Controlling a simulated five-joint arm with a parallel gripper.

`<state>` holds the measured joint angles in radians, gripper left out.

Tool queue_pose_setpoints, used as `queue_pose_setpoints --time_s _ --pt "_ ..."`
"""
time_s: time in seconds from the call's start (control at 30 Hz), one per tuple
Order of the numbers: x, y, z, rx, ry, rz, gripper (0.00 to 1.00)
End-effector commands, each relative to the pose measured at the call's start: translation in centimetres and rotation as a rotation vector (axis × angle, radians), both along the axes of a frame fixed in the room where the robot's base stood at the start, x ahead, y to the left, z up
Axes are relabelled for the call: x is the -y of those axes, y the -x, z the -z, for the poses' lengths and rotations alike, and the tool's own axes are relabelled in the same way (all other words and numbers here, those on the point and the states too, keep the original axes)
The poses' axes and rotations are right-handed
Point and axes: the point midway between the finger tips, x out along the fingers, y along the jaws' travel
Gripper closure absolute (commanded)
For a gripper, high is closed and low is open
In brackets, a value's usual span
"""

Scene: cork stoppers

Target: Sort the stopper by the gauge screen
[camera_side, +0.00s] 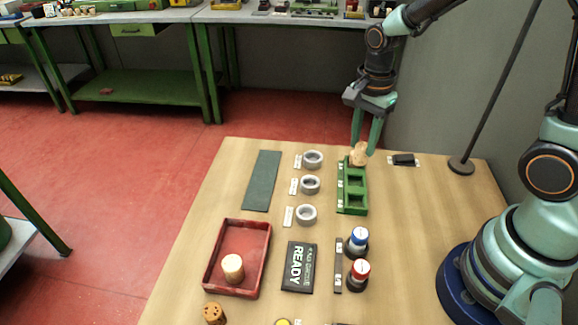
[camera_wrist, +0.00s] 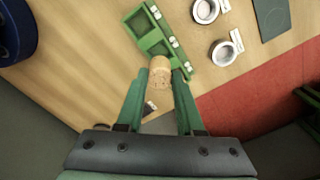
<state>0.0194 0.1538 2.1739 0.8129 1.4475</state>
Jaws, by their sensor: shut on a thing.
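My gripper (camera_side: 364,148) is shut on a tan cork stopper (camera_side: 358,155) at the far end of the green three-compartment rack (camera_side: 352,210). In the wrist view the stopper (camera_wrist: 160,72) sits between the two green fingers (camera_wrist: 160,78), overlapping the rack's end (camera_wrist: 147,42). I cannot tell whether it touches the rack. The dark gauge screen (camera_side: 299,267) lies on the table and shows the word READY in large letters. A pale stopper (camera_side: 233,268) stands in the red tray (camera_side: 210,276). Another brown stopper (camera_side: 214,313) with dark spots is at the front edge of the picture.
Three grey rings (camera_side: 312,160) with white labels stand in a row left of the rack. A dark green mat (camera_side: 262,181) lies further left. A blue-topped button (camera_side: 358,241) and a red-topped button (camera_side: 359,273) stand right of the screen. A small black block (camera_side: 404,160) lies right of the rack.

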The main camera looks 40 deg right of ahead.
Motion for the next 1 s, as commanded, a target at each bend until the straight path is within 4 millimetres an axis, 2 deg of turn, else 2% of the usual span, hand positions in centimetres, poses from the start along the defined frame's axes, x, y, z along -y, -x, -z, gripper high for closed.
queue_pose_setpoints --time_s 0.5,1.0 --pt "0.0 0.0 3.9 -0.002 0.0 0.0 1.0" --pt "0.0 0.0 4.6 0.0 0.0 0.0 1.0"
